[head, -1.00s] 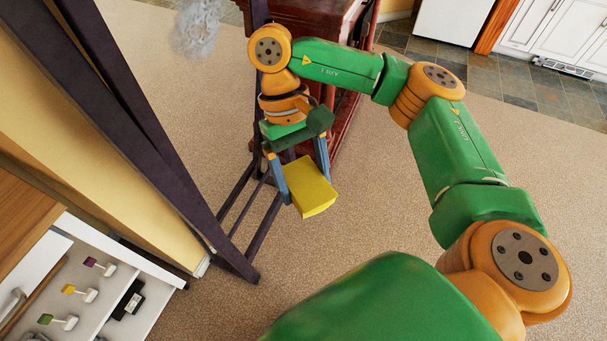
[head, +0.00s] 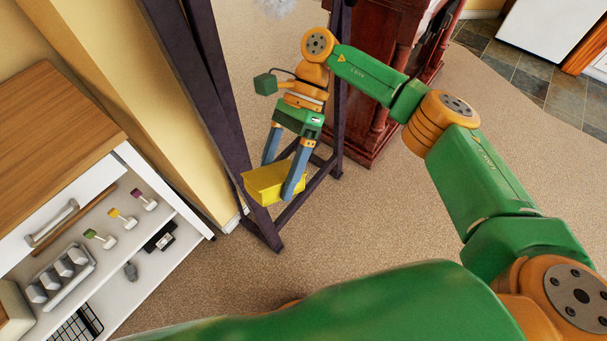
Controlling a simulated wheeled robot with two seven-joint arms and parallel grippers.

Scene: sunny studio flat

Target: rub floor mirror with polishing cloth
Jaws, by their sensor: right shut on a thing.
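The floor mirror (head: 196,75) stands left of centre, seen from above as tall, dark purple frame bars with legs reaching to the carpet. I cannot make out its glass face clearly. The polishing cloth (head: 262,185) is a yellow, block-like piece. My right gripper (head: 278,180) is shut on it, with one blue finger on each side. The cloth overlaps the lower part of the mirror's frame in the picture. I cannot tell whether it touches the mirror. My left gripper is out of view.
A wood-topped cabinet (head: 55,135) with an open white drawer or shelf holding small items stands at the left. A red-brown wooden cabinet (head: 385,75) stands behind the mirror. Carpet (head: 370,220) to the right of the mirror is clear.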

